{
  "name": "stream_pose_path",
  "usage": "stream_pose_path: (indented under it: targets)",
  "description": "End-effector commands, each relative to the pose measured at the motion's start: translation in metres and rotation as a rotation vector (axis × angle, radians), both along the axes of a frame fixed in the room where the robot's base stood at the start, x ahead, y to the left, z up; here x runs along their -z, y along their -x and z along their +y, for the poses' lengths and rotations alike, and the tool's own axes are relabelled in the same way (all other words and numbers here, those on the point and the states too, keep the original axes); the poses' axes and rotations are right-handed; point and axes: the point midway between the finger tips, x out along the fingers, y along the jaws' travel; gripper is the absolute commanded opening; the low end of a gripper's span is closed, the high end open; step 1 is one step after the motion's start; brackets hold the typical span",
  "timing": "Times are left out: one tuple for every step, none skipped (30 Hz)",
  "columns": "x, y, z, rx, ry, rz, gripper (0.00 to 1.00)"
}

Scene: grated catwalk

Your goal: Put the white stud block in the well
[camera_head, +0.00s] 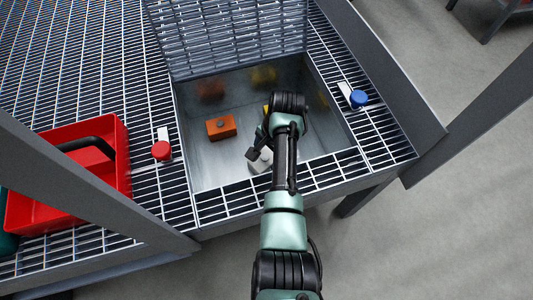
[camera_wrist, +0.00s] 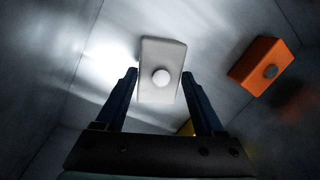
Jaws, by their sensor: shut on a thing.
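The white stud block (camera_wrist: 162,57), a pale block with a round stud, is between the two fingers of my gripper (camera_wrist: 160,76) in the wrist view. My gripper is shut on it. In the head view the white block (camera_head: 262,161) shows partly below my wrist, inside the outline of the well (camera_head: 207,165), a metal-lined recess in the catwalk. I cannot tell whether the block touches the well floor. An orange stud block (camera_head: 221,126) lies on the well floor to the left; it also shows at the right in the wrist view (camera_wrist: 264,66).
A yellow thing (camera_wrist: 187,128) is mostly hidden behind my gripper. A raised grating panel (camera_head: 225,35) stands at the well's far side. A red knob (camera_head: 161,150) and blue knob (camera_head: 358,98) flank the well. A red tray (camera_head: 125,165) sits at the left.

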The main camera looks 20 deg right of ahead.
Motion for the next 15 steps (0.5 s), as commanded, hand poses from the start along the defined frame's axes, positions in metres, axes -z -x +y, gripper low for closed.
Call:
stream_pose_path:
  targets:
    - [0.0018,-0.0001,0.0000,0.000,0.000,0.000,0.00]
    - [0.0029,-0.0001,0.0000,0.000,0.000,0.000,0.00]
    - [0.0020,0.0000,0.0001,0.000,0.000,0.000,0.77]
    - [0.0020,0.0001,0.0000,0.000,0.000,0.000,0.83]
    - [0.0020,0.0001,0.0000,0.000,0.000,0.000,0.88]
    - [0.0020,0.0001,0.0000,0.000,0.000,0.000,0.95]
    - [0.0020,0.0002,0.0001,0.000,-0.001,0.000,1.00]
    - [0.0020,0.0002,0.0001,0.000,-0.001,0.000,1.00]
    - [0.0020,0.0002,0.0001,0.000,-0.001,0.000,1.00]
    - [0.0020,0.0002,0.0001,0.000,-0.001,0.000,1.00]
    - [0.0020,0.0002,0.0001,0.000,-0.001,0.000,1.00]
    - [0.0020,0.0002,0.0001,0.000,-0.001,0.000,1.00]
    - [0.0019,0.0002,0.0001,0.000,-0.001,0.000,1.00]
    - [0.0013,0.0001,0.0001,0.000,0.000,0.000,1.00]
    - [-0.0004,0.0001,0.0000,0.000,0.000,0.000,1.00]
